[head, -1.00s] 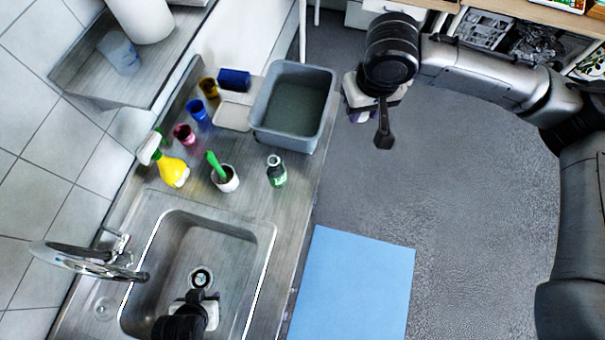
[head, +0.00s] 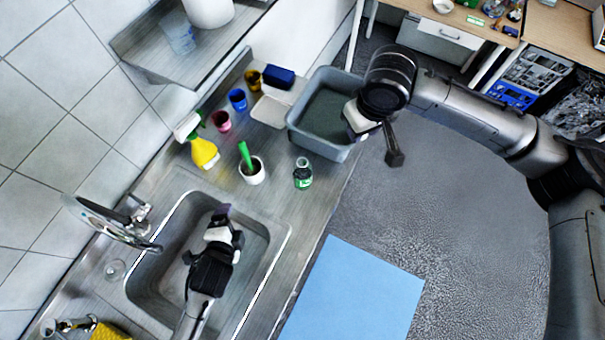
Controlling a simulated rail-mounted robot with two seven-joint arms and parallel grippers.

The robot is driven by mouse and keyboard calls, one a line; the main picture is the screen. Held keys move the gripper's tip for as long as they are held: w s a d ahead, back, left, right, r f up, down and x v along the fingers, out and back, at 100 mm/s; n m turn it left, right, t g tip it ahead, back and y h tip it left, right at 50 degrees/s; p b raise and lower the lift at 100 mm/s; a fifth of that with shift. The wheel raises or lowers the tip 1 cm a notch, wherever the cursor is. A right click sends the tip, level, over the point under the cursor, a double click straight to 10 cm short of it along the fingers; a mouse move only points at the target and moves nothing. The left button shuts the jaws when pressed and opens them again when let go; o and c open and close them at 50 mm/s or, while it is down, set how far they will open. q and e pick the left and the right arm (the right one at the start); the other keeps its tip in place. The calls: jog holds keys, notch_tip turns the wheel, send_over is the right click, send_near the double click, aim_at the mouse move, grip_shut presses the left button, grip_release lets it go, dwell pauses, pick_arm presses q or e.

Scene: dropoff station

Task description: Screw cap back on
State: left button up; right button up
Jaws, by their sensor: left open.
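A small bottle (head: 303,178) with a green label stands upright on the steel counter, right of the white cup. Its top is too small to tell whether a cap is on it, and I cannot make out a loose cap. My left gripper (head: 223,212) is open over the sink, below and left of the bottle and apart from it.
The sink (head: 275,236) and faucet (head: 115,222) lie at the lower left. A yellow spray bottle (head: 204,153), a white cup (head: 252,174) with a green brush, coloured cups, a blue sponge (head: 280,77) and the grey tub (head: 310,140) line the counter. A blue mat (head: 355,295) lies on the floor.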

pick_arm(q)
jog(key=w+d+r+m+t+h, duration=0.1)
jog(key=w+d+m+t+h, duration=0.4)
jog(key=m, duration=0.8)
jog(key=m+g+h, duration=0.3)
jog(key=m+h, duration=0.4)
jog(key=m, duration=0.9)
send_near(295, 176)
jog(key=shift+w+d, duration=0.1)
jog(key=shift+d, duration=0.35)
pick_arm(e)
jog(key=a+f+n, duration=0.6)
jog(key=a+n, duration=0.1)
jog(key=a, duration=0.5)
jog(key=shift+w+g+y, duration=0.3)
jog(key=shift+g, duration=0.1)
jog(key=shift+a, duration=0.1)
pick_arm(q)
jog(key=x, duration=1.2)
jog(key=shift+w+a, duration=0.1)
jog(key=shift+w, duration=0.05)
jog(key=shift+c, duration=0.2)
jog(key=c, duration=1.3)
pick_arm(e)
jog(key=shift+f, duration=2.45)
jog(key=shift+f, duration=0.1)
